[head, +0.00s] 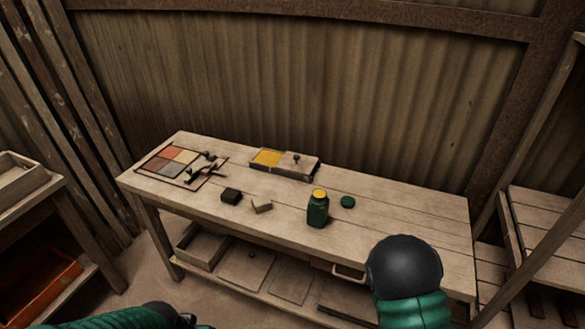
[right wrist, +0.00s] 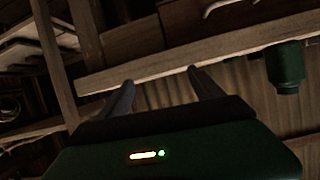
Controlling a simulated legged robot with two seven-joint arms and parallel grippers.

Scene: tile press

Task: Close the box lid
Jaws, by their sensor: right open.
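The box (head: 284,173) is a low rectangular tray-like box at the back of the workbench. Its left part is uncovered and shows a yellow inside. A wooden lid (head: 304,163) with a small dark knob covers the right part, so the box stands partly open. My right gripper (right wrist: 160,84) shows in the right wrist view with its two fingers apart and nothing between them. It is near the table edge and away from the box. Its fingers are hidden in the head view. Only part of my left arm shows at the bottom left of the head view; its fingers cannot be made out.
On the workbench (head: 410,228) stand a green jar (head: 318,210) with a yellow top, a green cap (head: 348,202), a black block (head: 231,196) and a small wooden piece (head: 262,206). A board of coloured tiles (head: 171,162) lies at left. The bench's right end is clear.

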